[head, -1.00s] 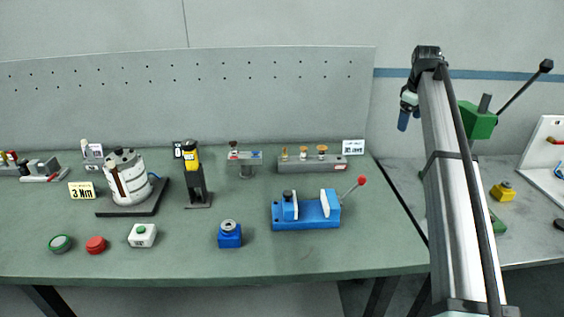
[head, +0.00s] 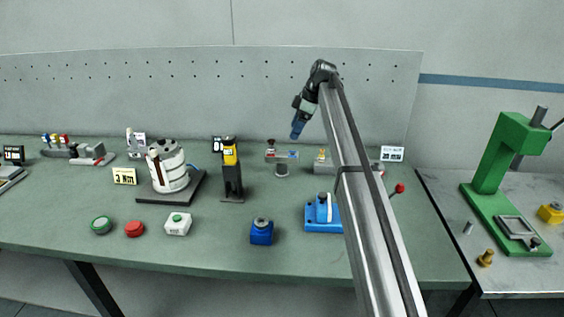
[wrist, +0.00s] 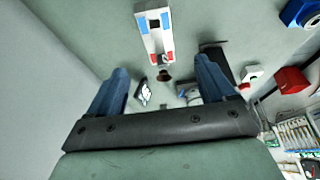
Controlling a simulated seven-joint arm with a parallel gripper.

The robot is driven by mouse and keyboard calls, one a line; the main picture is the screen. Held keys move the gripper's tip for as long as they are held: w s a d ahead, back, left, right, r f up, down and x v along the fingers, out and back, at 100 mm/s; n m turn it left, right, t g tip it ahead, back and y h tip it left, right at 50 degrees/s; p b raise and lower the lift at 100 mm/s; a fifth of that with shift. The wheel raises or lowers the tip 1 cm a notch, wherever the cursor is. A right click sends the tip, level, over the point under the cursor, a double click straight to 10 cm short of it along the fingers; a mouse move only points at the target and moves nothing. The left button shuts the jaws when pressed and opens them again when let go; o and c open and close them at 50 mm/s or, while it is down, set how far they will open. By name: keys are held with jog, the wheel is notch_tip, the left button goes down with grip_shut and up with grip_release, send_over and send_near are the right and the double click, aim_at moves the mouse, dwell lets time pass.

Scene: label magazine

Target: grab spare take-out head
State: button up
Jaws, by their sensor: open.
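My gripper (head: 297,131) hangs above the back of the bench, with its blue fingers pointing down. In the wrist view it is open and empty (wrist: 160,78). A small grey stand (head: 286,155) with blue and red marks is below it and carries a dark-red-topped piece (head: 271,144). I cannot tell which piece is the spare take-out head.
A blue clamp fixture (head: 321,214) is partly behind my arm. A black and yellow post (head: 231,172), a white drum (head: 170,168) and a blue block (head: 261,232) stand to the left. A green press (head: 507,165) is on the right table. Free bench lies in front.

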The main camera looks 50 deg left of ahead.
aim_at(283, 154)
jog(key=x, duration=1.3)
jog(key=shift+w+a+f, duration=0.1)
jog(key=shift+f, duration=0.1)
jog(key=c, duration=1.4)
